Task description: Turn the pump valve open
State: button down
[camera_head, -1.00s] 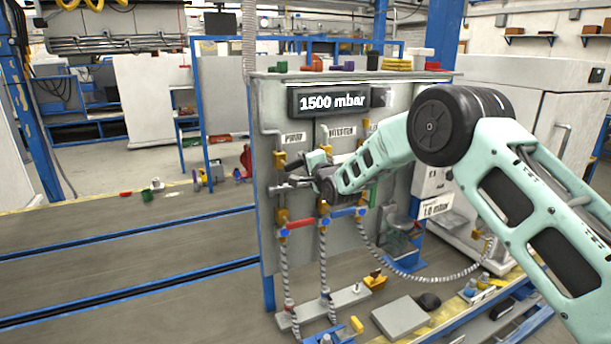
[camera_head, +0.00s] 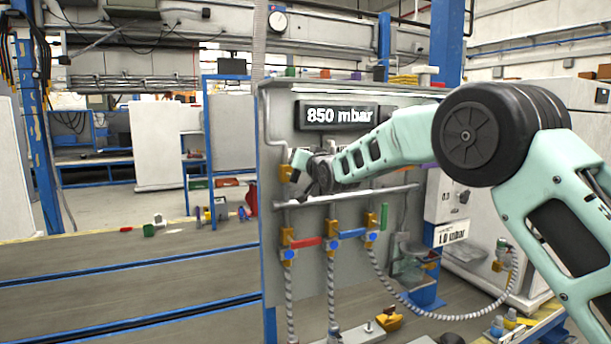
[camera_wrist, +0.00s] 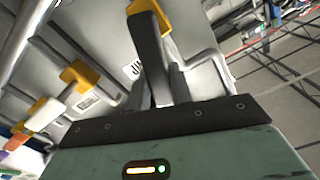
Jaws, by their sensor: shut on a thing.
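My gripper (camera_head: 306,172) is at the upper left of the grey valve panel (camera_head: 300,305), beside a yellow valve fitting (camera_head: 287,173). In the wrist view a dark finger (camera_wrist: 151,50) reaches a yellow fitting (camera_wrist: 152,13). The gripper is shut on what appears to be the pump valve's handle. The grip itself is hidden by the fingers, and the valve's label cannot be read. The pressure display (camera_head: 336,115) reads 850 mbar.
Lower on the panel are valves with a red handle (camera_head: 307,242), a blue handle (camera_head: 347,234) and an upright green handle (camera_head: 384,216). Ribbed hoses (camera_head: 332,290) hang below. A horizontal pipe (camera_head: 350,196) runs under my gripper.

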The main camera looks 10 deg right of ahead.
jog(key=shift+s+a+r+n+b, duration=0.1)
jog(key=shift+a+n+b, duration=0.2)
jog(key=shift+n+b, duration=0.35)
jog(key=shift+s+a+f+n+b, duration=0.1)
jog(key=shift+a+n+b, duration=0.25)
jog(key=shift+n, duration=0.45)
jog(key=shift+s+a+r+n+b, duration=0.1)
jog(key=shift+a+n+b, duration=0.3)
jog(key=shift+n, duration=0.35)
jog(key=c, duration=1.2)
grip_release()
jog(key=shift+c, duration=0.2)
jog(key=b+v, duration=0.5)
jog(key=v, duration=1.2)
jog(key=shift+s, duration=0.2)
jog(key=shift+r, duration=0.1)
